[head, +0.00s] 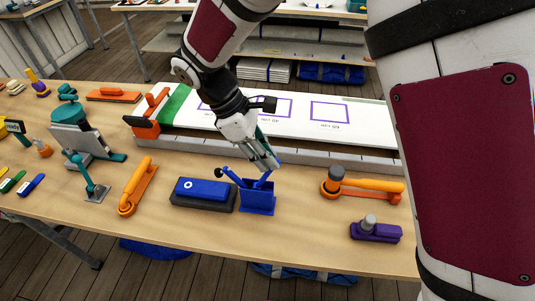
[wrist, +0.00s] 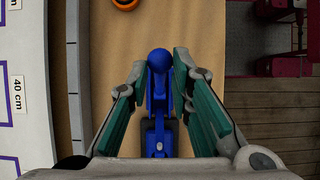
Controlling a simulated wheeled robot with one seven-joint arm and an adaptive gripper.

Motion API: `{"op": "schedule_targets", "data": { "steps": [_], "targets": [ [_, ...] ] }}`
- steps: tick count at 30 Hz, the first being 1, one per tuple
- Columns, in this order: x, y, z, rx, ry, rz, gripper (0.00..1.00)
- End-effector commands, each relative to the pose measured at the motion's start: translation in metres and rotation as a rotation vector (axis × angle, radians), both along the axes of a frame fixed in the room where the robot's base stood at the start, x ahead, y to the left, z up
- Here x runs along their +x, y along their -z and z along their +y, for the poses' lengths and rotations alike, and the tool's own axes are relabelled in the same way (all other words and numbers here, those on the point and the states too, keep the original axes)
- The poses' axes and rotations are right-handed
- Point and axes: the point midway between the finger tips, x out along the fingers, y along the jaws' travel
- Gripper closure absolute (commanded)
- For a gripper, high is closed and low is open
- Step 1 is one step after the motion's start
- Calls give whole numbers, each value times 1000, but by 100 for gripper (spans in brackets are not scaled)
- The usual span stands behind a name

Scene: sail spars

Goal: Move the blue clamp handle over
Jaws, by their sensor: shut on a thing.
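The blue clamp (head: 257,203) stands on the wooden bench in the head view, right of a blue block with a dark base. In the wrist view the blue knob and stem (wrist: 159,62) lie between the teal-padded fingers of my gripper (wrist: 161,72). The gripper is shut on the handle, though the exact contact is hard to see.
The blue-topped block (head: 203,190) stands close on the left. A white marked board (head: 330,113) runs behind. The bench front between clamp and purple tool is clear.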

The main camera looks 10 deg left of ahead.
Motion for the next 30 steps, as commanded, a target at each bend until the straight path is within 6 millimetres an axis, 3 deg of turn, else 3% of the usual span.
{"op": "schedule_targets", "data": {
  "steps": [15, 30],
  "targets": [
    [1, -7, 30, 3, -1, -1, 100],
    [2, -9, 35, 2, -1, 0, 100]
  ]
}}
